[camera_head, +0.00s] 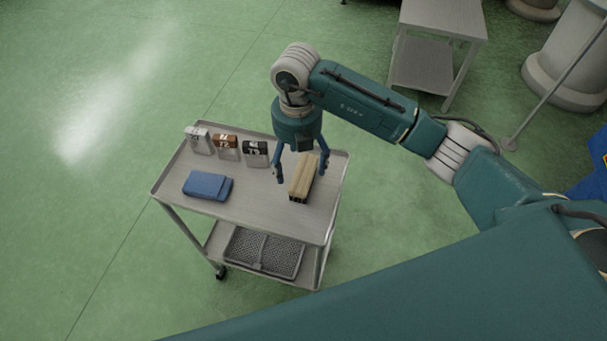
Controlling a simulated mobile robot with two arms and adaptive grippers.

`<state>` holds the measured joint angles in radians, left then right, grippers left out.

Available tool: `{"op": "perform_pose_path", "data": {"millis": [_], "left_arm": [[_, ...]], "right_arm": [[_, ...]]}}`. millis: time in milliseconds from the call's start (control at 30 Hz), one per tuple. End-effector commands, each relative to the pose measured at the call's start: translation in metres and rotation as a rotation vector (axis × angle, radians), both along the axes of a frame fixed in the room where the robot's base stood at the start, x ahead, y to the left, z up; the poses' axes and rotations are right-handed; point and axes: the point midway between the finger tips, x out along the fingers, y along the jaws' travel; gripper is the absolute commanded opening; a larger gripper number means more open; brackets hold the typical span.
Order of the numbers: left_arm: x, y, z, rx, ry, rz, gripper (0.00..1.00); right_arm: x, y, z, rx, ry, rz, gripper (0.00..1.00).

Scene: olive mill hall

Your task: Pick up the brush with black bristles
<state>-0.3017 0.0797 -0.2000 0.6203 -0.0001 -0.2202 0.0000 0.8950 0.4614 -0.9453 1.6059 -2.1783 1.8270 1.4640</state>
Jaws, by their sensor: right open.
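A tan block-shaped brush (303,181) lies on the top of a grey metal cart (262,211), near its right end. A dark strip, which looks like black bristles, shows along its near lower edge. My right gripper (301,175) points down over the brush. It is open, with one finger to the left and one to the right of the brush in the picture. I see no contact, but the height of the fingertips above the cart top is hard to tell. My left gripper is not in view.
Left of the brush are a folded blue cloth (207,186) and three small containers with a white (199,141), brown (227,148) and black top (256,154). A dark tray (263,252) sits on the lower shelf. Another metal table (444,18) stands behind. Green floor is clear at left.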

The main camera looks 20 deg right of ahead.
Motion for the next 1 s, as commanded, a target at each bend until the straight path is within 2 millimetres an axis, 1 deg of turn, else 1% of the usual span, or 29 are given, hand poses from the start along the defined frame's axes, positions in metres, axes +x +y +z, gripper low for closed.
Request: {"op": "perform_pose_path", "data": {"millis": [167, 333, 400, 467, 567, 733, 767, 800, 967, 1000], "left_arm": [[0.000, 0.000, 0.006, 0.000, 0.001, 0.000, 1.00], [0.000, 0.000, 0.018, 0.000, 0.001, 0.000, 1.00], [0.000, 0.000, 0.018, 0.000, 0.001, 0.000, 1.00], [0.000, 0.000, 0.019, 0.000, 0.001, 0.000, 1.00], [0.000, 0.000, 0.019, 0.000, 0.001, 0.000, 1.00], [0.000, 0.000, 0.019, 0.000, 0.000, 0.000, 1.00], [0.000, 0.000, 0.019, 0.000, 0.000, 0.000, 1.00], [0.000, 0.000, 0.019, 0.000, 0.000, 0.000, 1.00], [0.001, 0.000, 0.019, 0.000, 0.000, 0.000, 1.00], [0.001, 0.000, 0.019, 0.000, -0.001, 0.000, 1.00]], "right_arm": [[0.001, -0.001, -0.012, 0.001, 0.002, 0.000, 0.78], [0.007, -0.006, -0.036, 0.001, 0.004, 0.000, 0.78], [0.007, -0.005, -0.047, 0.002, 0.002, 0.001, 0.78], [0.007, -0.005, -0.053, 0.002, 0.002, 0.002, 0.78], [0.008, -0.004, -0.057, 0.003, -0.001, 0.003, 0.78], [0.008, -0.005, -0.058, 0.002, -0.002, 0.003, 0.78], [0.008, -0.005, -0.058, 0.002, -0.002, 0.003, 0.76], [0.008, -0.005, -0.058, 0.002, -0.002, 0.003, 0.68], [0.008, -0.004, -0.058, 0.003, -0.001, 0.003, 0.36], [0.008, -0.005, -0.058, 0.003, -0.001, 0.003, 0.28]]}}
